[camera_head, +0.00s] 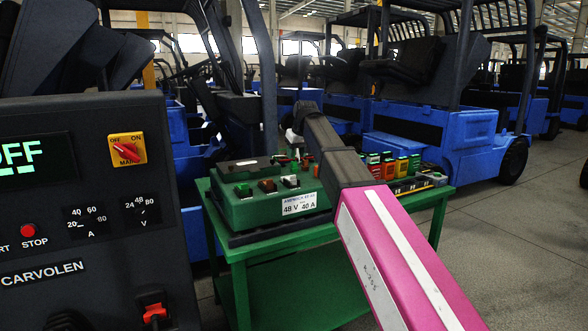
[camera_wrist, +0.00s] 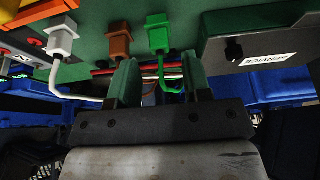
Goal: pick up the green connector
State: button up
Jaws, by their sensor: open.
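The green connector (camera_wrist: 157,34) is in the upper middle of the wrist view, against a green surface, with a green cable running from it towards my gripper. My gripper (camera_wrist: 160,65) is open, its two fingers apart, with the green cable showing between them. The connector's body lies beyond the fingertips and is not gripped. A brown connector (camera_wrist: 119,41) and a white connector (camera_wrist: 62,40) stand to its left. In the head view, a green connector (camera_head: 243,190) sits on the green case (camera_head: 262,212) labelled 48 V 40 A; my gripper is hidden there.
The case stands on a green table (camera_head: 300,290), with several coloured blocks (camera_head: 388,166) at its right. A dark control panel (camera_head: 85,220) fills the left. A dark box with a SERVICE label (camera_wrist: 268,59) is close right of the fingers. Blue forklifts (camera_head: 430,130) stand behind.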

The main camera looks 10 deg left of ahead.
aim_at(294, 168)
jog(key=shift+x, duration=2.95)
jog(key=c, duration=0.4)
